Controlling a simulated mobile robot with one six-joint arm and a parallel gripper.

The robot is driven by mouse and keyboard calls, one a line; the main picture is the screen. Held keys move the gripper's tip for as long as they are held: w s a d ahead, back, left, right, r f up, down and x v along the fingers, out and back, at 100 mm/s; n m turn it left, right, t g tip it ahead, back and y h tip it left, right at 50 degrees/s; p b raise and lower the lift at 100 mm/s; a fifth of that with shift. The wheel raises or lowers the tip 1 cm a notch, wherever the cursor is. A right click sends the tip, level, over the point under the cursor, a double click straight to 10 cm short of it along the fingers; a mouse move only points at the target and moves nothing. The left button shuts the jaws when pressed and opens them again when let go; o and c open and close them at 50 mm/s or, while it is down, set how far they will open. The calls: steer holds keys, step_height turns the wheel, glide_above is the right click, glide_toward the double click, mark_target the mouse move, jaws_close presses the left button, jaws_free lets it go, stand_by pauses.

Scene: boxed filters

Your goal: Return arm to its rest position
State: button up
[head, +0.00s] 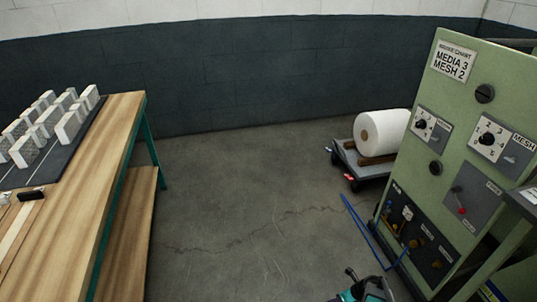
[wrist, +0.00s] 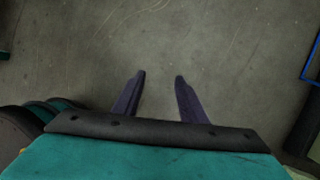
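My gripper (wrist: 158,77) shows in the wrist view with its two dark purple fingers apart and nothing between them. It points down at bare concrete floor. In the head view, a teal and black part of my arm (head: 368,290) shows at the bottom edge, right of centre, low in front of the green machine. The gripper's fingers cannot be made out in the head view.
A wooden workbench (head: 75,200) with several white boxed filters (head: 68,126) on a dark mat stands at left. A green control machine (head: 455,130) stands at right. Behind it, a cart (head: 345,157) carries a white roll (head: 385,132). The floor (head: 235,200) between is clear.

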steer(key=s+a+r+n+g+p, duration=0.1)
steer(key=s+a+n+g, duration=0.1)
steer(key=s+a+n, duration=0.5)
steer(key=s+a+r+n+g, duration=0.2)
steer(key=s+a+n, duration=0.35)
steer(key=a, duration=0.35)
steer(key=s+d+r+n+g+h, duration=0.1)
steer(key=s+r+n+g, duration=0.1)
steer(key=s+n, duration=0.3)
steer(key=s+d+r+n+g+h, duration=0.2)
steer(key=s+n, duration=0.4)
steer(key=n, duration=0.7)
steer(key=shift+r+n+h+p, duration=0.25)
steer(key=shift+n+h+p, duration=0.05)
steer(key=shift+n+p, duration=0.05)
steer(key=shift+c, duration=0.9)
steer(key=shift+s, duration=0.1)
